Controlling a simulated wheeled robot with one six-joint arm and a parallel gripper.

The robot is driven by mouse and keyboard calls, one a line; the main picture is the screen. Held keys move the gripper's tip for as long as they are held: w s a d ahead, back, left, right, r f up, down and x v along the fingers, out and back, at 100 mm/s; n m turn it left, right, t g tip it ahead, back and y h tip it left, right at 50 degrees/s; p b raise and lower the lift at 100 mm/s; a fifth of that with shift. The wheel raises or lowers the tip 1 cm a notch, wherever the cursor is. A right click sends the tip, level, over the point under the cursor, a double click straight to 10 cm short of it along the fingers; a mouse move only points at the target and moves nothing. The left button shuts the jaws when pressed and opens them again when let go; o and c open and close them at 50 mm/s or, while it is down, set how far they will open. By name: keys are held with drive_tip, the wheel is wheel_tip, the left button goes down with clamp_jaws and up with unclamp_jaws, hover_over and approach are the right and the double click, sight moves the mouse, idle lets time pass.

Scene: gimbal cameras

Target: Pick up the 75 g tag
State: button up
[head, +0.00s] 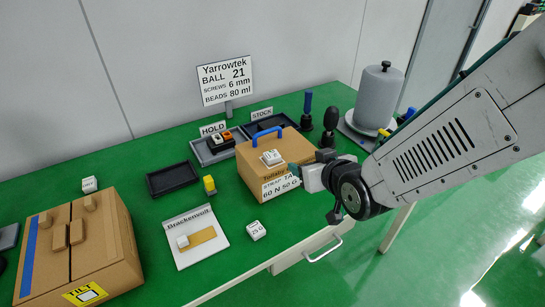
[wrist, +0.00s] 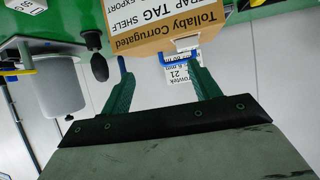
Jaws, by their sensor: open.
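Several small white block tags are in the head view.
The carton has a blue handle (head: 266,132). A larger taped carton (head: 75,247) stands at left. An empty black tray (head: 172,179), a yellow-topped item (head: 209,185), a grey cylinder (head: 379,97) and dark-handled tools (head: 329,125) are around. The green table (head: 140,215) has bare patches.

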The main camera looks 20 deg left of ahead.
drive_tip(key=y, duration=0.2)
approach(275, 158)
drive_tip(key=x, duration=0.2)
drive_tip(key=shift+n, duration=0.4)
drive_tip(key=x, duration=0.7)
drive_tip(key=shift+a, duration=0.15)
drive_tip(key=c, duration=1.1)
